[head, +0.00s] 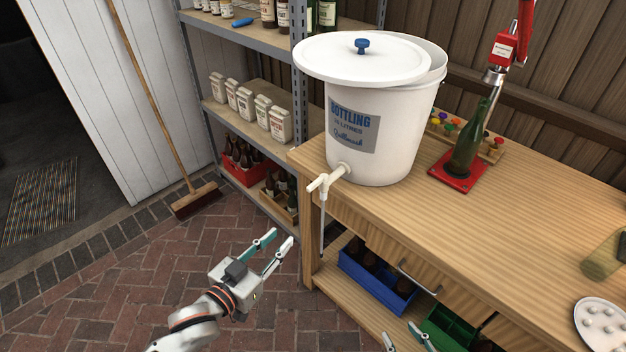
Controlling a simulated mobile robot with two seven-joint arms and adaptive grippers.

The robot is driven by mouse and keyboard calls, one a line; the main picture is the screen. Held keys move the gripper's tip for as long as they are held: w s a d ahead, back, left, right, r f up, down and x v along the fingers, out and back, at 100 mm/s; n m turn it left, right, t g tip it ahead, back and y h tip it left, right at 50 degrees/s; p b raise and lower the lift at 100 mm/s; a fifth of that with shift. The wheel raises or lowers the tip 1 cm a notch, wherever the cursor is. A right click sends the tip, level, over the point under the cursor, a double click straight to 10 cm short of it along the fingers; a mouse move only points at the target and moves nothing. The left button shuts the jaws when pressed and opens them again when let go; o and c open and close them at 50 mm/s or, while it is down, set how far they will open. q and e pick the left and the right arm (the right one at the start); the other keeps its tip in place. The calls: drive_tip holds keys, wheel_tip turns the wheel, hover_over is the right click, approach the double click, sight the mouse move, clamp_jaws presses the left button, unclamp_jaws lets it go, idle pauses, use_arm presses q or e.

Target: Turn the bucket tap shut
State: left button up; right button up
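The white bottling bucket (398,130) stands at the left end of the wooden bench, its lid (340,62) resting askew on top. The bucket tap (328,182) sticks out low on the bucket's front, over the bench edge, with a thin tube hanging down from it. I cannot tell from here whether the tap is open or shut. My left gripper (270,251) is open and empty, below and to the left of the tap, apart from it. My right gripper (405,339) shows only its fingertips at the bottom edge; they are apart with nothing visible between them.
A green bottle (467,140) stands on the red capper base (447,177). The bench (480,230) has bare room in front of it. A blue crate (375,287) and a green crate (447,330) sit under the bench. A broom (157,110) leans on the white wall. Shelves stand behind.

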sight(308, 190)
use_arm(q)
drive_tip(key=w+d+r+h, duration=0.1)
drive_tip(key=r, duration=0.2)
drive_tip(key=w+d+r+m+h, duration=0.1)
drive_tip(key=w+r, duration=0.1)
drive_tip(key=r, duration=0.1)
drive_tip(key=w+d+r+h+p, duration=0.1)
drive_tip(key=r, duration=0.2)
drive_tip(key=shift+w+d+m, duration=0.3)
drive_tip(key=shift+d+m, duration=0.05)
drive_tip(key=shift+m, duration=0.05)
drive_tip(key=x, duration=0.7)
drive_tip(key=shift+w+d+f, duration=0.15)
drive_tip(key=shift+d, duration=0.05)
clamp_jaws()
